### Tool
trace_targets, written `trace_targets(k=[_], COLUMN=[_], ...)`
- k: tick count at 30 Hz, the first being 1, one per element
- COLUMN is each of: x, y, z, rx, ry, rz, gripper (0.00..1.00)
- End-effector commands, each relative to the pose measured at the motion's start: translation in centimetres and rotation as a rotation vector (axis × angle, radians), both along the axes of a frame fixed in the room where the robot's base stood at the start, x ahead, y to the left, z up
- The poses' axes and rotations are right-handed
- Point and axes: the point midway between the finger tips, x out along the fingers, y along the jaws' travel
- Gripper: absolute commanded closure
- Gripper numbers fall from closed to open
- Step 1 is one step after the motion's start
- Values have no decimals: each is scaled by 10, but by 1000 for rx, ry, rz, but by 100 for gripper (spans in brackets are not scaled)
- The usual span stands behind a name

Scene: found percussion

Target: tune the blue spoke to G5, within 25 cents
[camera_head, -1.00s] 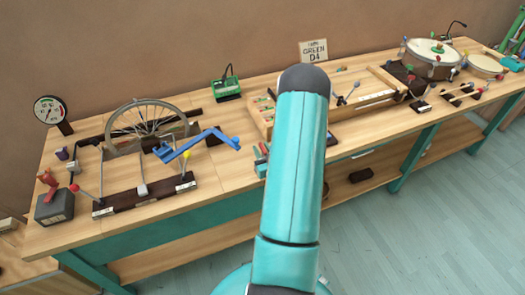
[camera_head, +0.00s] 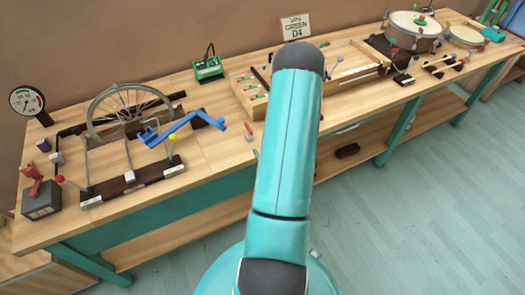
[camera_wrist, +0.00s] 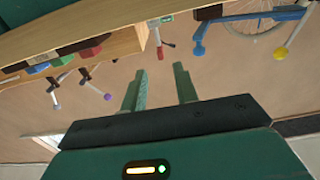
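A spoked wheel (camera_head: 128,113) stands upright near the back left of the workbench. Its spokes are thin, and I cannot tell which one is blue. A blue cranked bar (camera_head: 183,130) sits in front of the wheel's right side; it also shows at the top of the wrist view (camera_wrist: 245,17). A white dial gauge (camera_head: 27,100) stands left of the wheel. In the wrist view my gripper (camera_wrist: 160,88) is open, with nothing between its fingers, and apart from the bench things. In the head view my teal arm hides it. Part of the wheel shows at the wrist view's top (camera_wrist: 255,22).
A dark rail with several levers (camera_head: 132,181) lies before the wheel, beside a grey box with a red handle (camera_head: 41,198). A green device (camera_head: 208,67) and a sign reading GREEN D4 (camera_head: 296,27) stand behind. Drums (camera_head: 412,30) are far right. The floor in front is clear.

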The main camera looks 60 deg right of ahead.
Motion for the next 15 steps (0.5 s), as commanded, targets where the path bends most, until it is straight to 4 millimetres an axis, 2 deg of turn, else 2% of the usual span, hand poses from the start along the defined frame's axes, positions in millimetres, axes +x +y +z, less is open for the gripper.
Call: trace_targets(k=[1,4,15], x=[0,0,0], y=[0,0,0], z=[0,0,0], rx=[0,0,0], ry=[0,0,0], rz=[0,0,0], gripper=[80,100,100])
